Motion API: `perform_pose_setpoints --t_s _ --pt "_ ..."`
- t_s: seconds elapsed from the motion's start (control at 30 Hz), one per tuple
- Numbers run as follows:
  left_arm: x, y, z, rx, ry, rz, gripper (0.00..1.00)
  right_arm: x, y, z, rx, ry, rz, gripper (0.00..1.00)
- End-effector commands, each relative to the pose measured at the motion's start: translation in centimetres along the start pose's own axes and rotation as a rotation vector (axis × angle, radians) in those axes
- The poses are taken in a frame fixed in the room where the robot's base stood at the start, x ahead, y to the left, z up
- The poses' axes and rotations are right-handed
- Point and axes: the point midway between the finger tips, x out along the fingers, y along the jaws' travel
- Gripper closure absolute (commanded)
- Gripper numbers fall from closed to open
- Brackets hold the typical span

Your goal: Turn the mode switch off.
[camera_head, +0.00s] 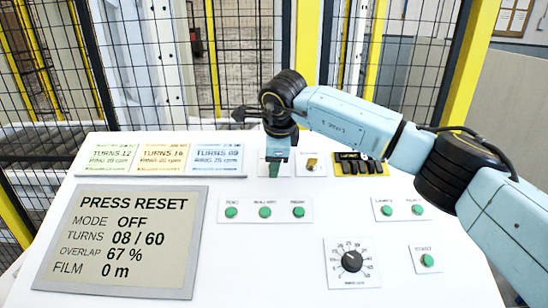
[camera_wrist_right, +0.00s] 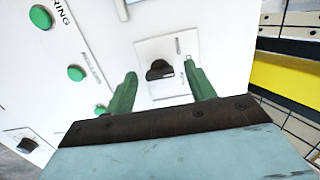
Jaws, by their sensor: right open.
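The mode switch (camera_wrist_right: 159,70) is a black knob on a small white plate, seen in the right wrist view between my green fingers. My right gripper (camera_wrist_right: 161,74) is open, with one finger on each side of the knob; I cannot tell if either touches it. In the head view my right gripper (camera_head: 276,172) points down at the panel and hides the knob. The display (camera_head: 122,240) reads PRESS RESET, MODE OFF, TURNS 08 / 60, OVERLAP 67 %, FILM 0 m. My left gripper is not in view.
Green buttons (camera_head: 265,212) sit just below the switch, with more at the right (camera_head: 417,209). A small yellowish control (camera_head: 312,164) is close to the gripper's right. A black dial (camera_head: 351,262) is lower down. Three recipe cards (camera_head: 161,154) line the upper left. A mesh fence stands behind.

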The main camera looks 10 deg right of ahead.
Motion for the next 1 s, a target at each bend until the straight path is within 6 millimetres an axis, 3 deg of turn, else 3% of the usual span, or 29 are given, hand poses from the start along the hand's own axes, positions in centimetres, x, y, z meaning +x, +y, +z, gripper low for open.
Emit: perform_pose_setpoints --t_s 0.27,0.7,1.0 --pt "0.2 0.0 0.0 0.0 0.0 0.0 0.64 -0.9 0.0 0.0 -0.001 -0.001 -0.001 0.45" --pt "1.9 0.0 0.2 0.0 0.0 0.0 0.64 -9.9 0.0 0.0 0.0 -0.002 -0.004 0.45" --pt "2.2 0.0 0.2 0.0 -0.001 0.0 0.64 -13.2 0.0 0.0 0.0 0.0 0.0 0.45"
